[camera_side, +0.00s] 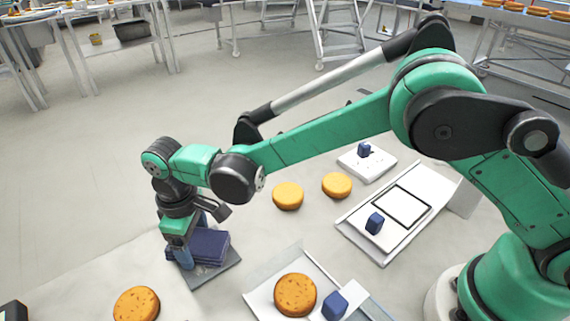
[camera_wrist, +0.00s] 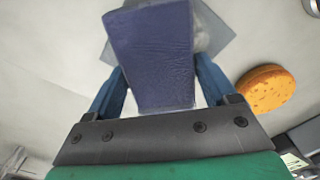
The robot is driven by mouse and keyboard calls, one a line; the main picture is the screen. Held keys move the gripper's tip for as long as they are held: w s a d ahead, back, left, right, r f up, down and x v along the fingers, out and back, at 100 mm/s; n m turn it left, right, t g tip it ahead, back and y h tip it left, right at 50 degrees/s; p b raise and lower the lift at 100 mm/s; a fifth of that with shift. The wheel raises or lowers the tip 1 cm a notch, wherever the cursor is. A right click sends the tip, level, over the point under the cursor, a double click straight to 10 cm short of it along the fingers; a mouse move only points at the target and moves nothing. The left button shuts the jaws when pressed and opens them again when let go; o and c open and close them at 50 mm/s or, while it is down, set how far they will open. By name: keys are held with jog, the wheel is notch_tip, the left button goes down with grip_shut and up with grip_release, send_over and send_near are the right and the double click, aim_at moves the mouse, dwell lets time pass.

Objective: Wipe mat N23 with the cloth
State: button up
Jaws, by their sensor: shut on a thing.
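A folded dark blue cloth (camera_side: 209,243) is in the grasp of my gripper (camera_side: 186,252) at the lower left of the side view. In the wrist view the cloth (camera_wrist: 150,55) stretches away from between the two blue fingers of my gripper (camera_wrist: 160,92). The cloth is over a flat grey plate (camera_side: 214,272), which also shows at its edge in the wrist view (camera_wrist: 217,38). I cannot tell whether cloth and plate touch. No label N23 is readable, so I cannot tell which flat piece is that mat.
A white board (camera_side: 417,231) with a black square outline bears a blue block (camera_side: 374,223). A smaller white board (camera_side: 380,172) behind it bears another block. A front tray (camera_side: 262,293) holds an orange round (camera_side: 295,295). Other rounds (camera_side: 288,196) lie around. Floor at left is clear.

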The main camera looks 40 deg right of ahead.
aim_at(212, 242)
jog(key=shift+a+f, duration=0.1)
jog(key=shift+a, duration=0.7)
jog(key=shift+s, duration=0.1)
jog(key=shift+s, duration=1.15)
jog(key=shift+d, duration=0.15)
jog(key=shift+d, duration=1.75)
jog(key=shift+w, duration=0.1)
